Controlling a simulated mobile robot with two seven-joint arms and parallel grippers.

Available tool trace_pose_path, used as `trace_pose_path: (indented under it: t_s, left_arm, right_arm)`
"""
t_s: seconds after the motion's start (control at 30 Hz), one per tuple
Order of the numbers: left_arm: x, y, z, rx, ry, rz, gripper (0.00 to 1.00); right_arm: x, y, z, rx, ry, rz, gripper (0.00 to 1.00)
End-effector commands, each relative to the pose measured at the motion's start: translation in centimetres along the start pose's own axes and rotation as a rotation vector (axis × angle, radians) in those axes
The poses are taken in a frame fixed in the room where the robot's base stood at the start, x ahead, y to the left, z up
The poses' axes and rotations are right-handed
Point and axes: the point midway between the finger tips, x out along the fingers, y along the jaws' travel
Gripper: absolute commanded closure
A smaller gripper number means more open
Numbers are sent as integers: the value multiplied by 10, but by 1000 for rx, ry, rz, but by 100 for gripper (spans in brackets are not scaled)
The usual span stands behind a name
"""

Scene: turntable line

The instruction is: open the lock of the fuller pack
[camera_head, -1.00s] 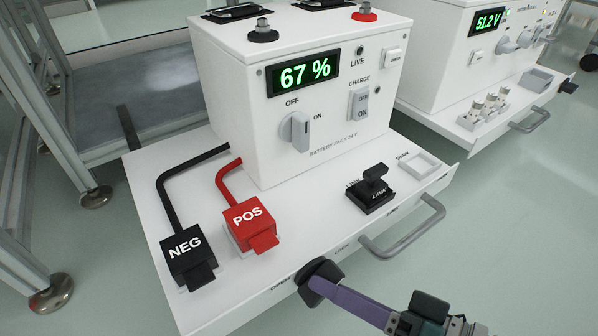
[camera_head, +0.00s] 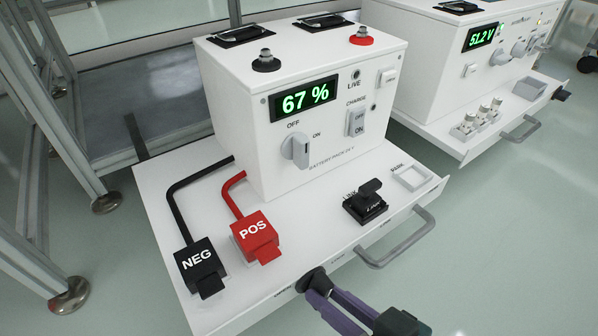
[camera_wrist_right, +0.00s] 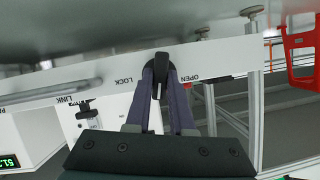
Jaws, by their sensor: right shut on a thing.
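The white battery pack (camera_head: 290,150) with a green 67 % display (camera_head: 303,97) stands on a white drawer tray (camera_head: 300,255). A black lock knob (camera_head: 311,279) sits on the tray's front face. In the right wrist view the black knob (camera_wrist_right: 158,88) stands between the upside-down words LOCK (camera_wrist_right: 124,80) and OPEN (camera_wrist_right: 189,79). My right gripper (camera_head: 322,300) is shut on the knob, its two purple fingers either side of it, also in the right wrist view (camera_wrist_right: 158,75). The fingers hide part of the knob. My left gripper is out of view.
A grey handle (camera_head: 400,245) sticks out of the tray front, right of the knob. NEG (camera_head: 198,264) and POS (camera_head: 255,235) connectors and a black LINK piece (camera_head: 366,203) are on the tray. A second pack (camera_head: 440,70) shows 51.2 V. A metal frame (camera_head: 60,150) stands left.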

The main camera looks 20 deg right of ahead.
Motion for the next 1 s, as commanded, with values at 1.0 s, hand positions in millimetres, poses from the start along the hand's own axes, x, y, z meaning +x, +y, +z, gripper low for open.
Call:
trace_pose_path:
  t_s: [1.0]
  left_arm:
    - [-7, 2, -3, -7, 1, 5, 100]
  right_arm:
    - [0, -2, -1, -250, 4, 101, 100]
